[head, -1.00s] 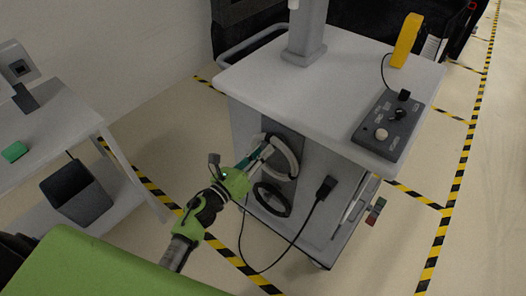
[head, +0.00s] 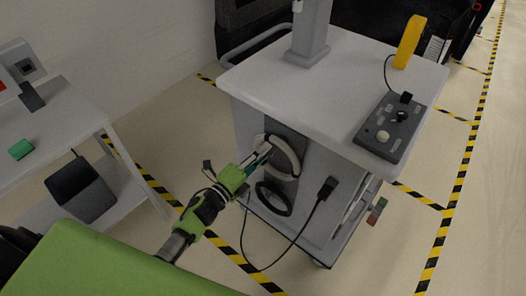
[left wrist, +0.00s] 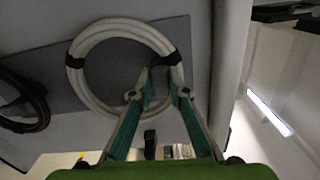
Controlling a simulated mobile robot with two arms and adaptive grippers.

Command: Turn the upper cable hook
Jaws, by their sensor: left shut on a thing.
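A pale cable coil (head: 291,158) hangs on the side of the grey cart, above a black cable coil (head: 274,199). My left gripper (head: 264,150) reaches the upper coil from the left. In the left wrist view, the pale coil (left wrist: 86,88) lies against a dark grey panel, with dark bands around it. My left fingertips (left wrist: 159,76) are at the ring's lower right part, close together and shut on a small dark piece, seemingly the upper cable hook. The fingers hide most of the hook, so its angle cannot be told. My right gripper is not in view.
The cart top (head: 325,85) carries a control box (head: 388,128) and a yellow handset (head: 408,42). A black plug (head: 327,188) with a cable is on the cart's side. A white side table (head: 60,118) stands left, with a dark bin (head: 80,187) below. Striped tape marks the floor.

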